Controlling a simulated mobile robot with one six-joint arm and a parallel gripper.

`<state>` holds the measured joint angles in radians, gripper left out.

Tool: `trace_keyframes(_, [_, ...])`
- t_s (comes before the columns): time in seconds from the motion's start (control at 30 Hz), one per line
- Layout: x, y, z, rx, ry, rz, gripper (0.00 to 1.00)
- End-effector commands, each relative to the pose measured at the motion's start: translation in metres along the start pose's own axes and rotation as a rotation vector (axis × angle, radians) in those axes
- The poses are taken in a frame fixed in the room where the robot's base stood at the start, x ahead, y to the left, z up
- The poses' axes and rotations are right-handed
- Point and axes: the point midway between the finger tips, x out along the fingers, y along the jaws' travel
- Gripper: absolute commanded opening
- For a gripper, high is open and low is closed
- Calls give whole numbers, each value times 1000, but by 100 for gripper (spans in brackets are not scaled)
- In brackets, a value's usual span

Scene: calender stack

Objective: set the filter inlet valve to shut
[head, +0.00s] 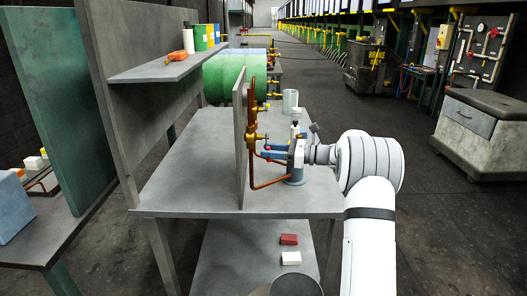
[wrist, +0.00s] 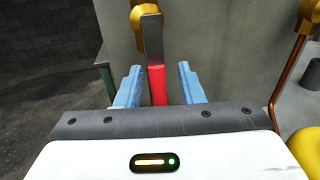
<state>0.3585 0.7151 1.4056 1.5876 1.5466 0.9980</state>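In the wrist view a lever with a steel shank and a red grip (wrist: 158,85) hangs from a brass valve body (wrist: 146,18) on a grey panel (wrist: 225,50). The lever points down the picture. My gripper (wrist: 159,72) is open, with one blue finger on each side of the red grip and a visible gap on both sides. In the head view my gripper (head: 270,153) is at the right face of the upright panel (head: 240,140), beside brass fittings (head: 252,138). No label shows which valve is the filter inlet, and the lever is mostly hidden there.
A copper pipe (wrist: 284,75) runs down the right of the wrist view, with a yellow rounded thing (wrist: 306,150) below it. In the head view a grey cylinder (head: 290,100) stands farther back on the bench (head: 190,165). A green drum (head: 225,78) is behind the panel.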

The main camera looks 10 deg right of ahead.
Motion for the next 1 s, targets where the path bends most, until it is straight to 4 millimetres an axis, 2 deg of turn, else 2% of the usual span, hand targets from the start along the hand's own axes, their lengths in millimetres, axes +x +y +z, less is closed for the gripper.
trace_keyframes(0.13, [11, 0, 0, 0, 1, -1, 35])
trace_keyframes(0.4, [12, 0, 0, 0, 2, -1, 35])
trace_keyframes(0.83, [11, -1, 0, -2, 1, -5, 0])
trace_keyframes(1.0, [10, -2, 1, -3, 0, -7, 0])
